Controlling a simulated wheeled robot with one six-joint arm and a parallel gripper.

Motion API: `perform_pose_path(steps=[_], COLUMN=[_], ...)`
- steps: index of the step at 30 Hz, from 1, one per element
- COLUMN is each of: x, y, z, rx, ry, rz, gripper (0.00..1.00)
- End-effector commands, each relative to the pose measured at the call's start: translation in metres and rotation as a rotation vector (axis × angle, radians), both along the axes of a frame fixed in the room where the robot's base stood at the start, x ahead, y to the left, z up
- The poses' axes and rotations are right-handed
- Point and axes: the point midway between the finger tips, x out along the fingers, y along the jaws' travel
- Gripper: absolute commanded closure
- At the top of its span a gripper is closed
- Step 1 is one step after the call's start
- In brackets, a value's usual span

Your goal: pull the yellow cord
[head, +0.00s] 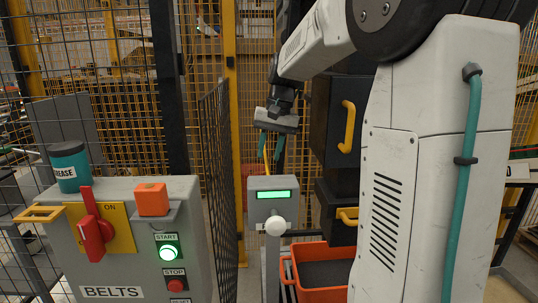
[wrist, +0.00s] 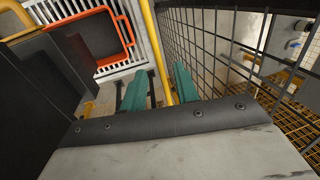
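The yellow cord (head: 267,157) hangs as a thin line at my gripper in the head view, its lower end lost behind a grey display box. In the wrist view the cord (wrist: 159,52) runs down the picture into the gap between my two teal fingers. My gripper (head: 271,146) points down and is open, with one finger on each side of the cord. In the wrist view my gripper (wrist: 160,90) shows a clear gap on the left of the cord; the cord lies close to the right finger, and I cannot tell whether they touch.
A black mesh panel (head: 219,180) stands left of my gripper. A dark cabinet (head: 332,120) with yellow handles is close on the right. The display box (head: 272,197) and an orange bin (head: 322,271) are below. A grey BELTS console (head: 125,240) stands at left.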

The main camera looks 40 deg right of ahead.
Motion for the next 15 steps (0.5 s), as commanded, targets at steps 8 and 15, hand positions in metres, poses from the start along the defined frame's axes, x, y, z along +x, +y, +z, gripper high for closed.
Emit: perform_pose_path(steps=[8, 15], x=[0.002, 0.002], y=[0.004, 0.004], z=[-0.017, -0.016], rx=[0.000, 0.000], ry=[0.000, 0.000], rz=[0.002, 0.002], gripper=[0.69, 0.86])
